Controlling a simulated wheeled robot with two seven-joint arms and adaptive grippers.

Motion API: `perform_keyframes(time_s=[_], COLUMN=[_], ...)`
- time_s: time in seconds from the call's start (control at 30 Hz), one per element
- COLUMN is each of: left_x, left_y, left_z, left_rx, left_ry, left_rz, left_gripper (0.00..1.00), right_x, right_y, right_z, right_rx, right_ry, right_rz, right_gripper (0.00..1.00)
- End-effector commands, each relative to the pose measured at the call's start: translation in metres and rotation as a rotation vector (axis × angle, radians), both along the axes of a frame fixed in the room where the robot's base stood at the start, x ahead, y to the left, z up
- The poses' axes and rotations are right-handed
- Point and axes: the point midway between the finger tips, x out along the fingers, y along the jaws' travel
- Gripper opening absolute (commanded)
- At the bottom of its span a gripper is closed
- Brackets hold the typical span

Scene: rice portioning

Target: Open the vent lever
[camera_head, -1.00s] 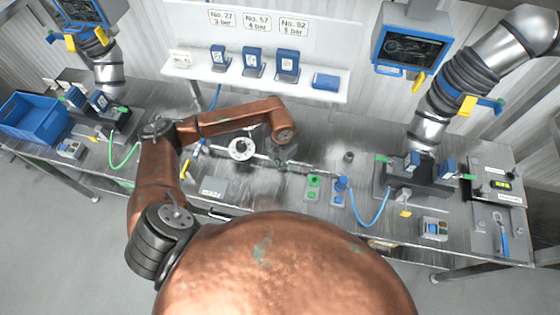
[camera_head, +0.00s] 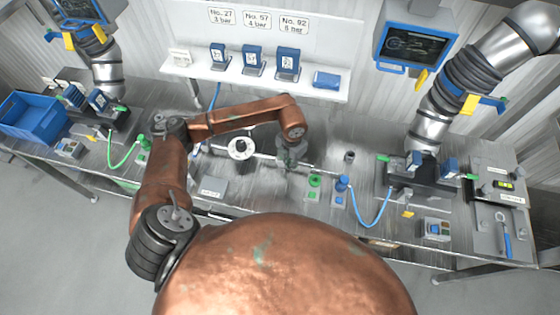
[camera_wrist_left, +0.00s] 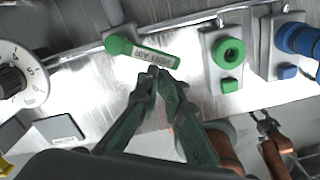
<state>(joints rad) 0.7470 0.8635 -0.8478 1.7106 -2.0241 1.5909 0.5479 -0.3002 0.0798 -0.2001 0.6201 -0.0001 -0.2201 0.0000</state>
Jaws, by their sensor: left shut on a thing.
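The vent lever (camera_wrist_left: 150,53) is a green bar with a printed label, mounted on a metal pipe in the left wrist view. It lies slightly tilted, its right end lower. My left gripper (camera_wrist_left: 160,78) is shut on the lever's lower edge near its right end. In the head view my left gripper (camera_head: 287,160) points down at the pipe and hides the lever. A right gripper (camera_wrist_left: 265,120) with copper parts shows at the right of the left wrist view, apart from the lever, its jaws apart.
A green port (camera_wrist_left: 229,52) and a blue connector (camera_wrist_left: 296,40) sit right of the lever. A white dial (camera_wrist_left: 20,75) is at the left, with a grey plate (camera_head: 208,187) in front.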

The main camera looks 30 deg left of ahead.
Motion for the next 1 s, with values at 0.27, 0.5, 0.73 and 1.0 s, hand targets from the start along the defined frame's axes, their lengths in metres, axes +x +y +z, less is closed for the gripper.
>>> perform_keyframes(time_s=[0.27, 0.5, 0.73, 1.0], left_x=[0.009, 0.011, 0.026, 0.027], left_y=[-0.006, -0.006, -0.010, -0.011], left_z=[-0.001, 0.000, -0.002, 0.004], left_rx=[-0.001, 0.000, 0.000, -0.001], left_ry=[-0.001, -0.003, -0.004, -0.002], left_rz=[-0.001, 0.000, 0.000, -0.001], left_gripper=[0.00, 0.00, 0.00, 0.00], right_x=[0.000, -0.001, -0.001, -0.001], right_y=[0.000, -0.001, -0.001, -0.001], right_z=[-0.006, -0.007, -0.017, -0.014], right_rx=[0.000, -0.001, 0.000, 0.000], right_ry=[0.001, 0.001, 0.002, 0.002], right_rz=[0.000, 0.000, 0.000, 0.000], right_gripper=[0.40, 0.40, 0.40, 0.40])
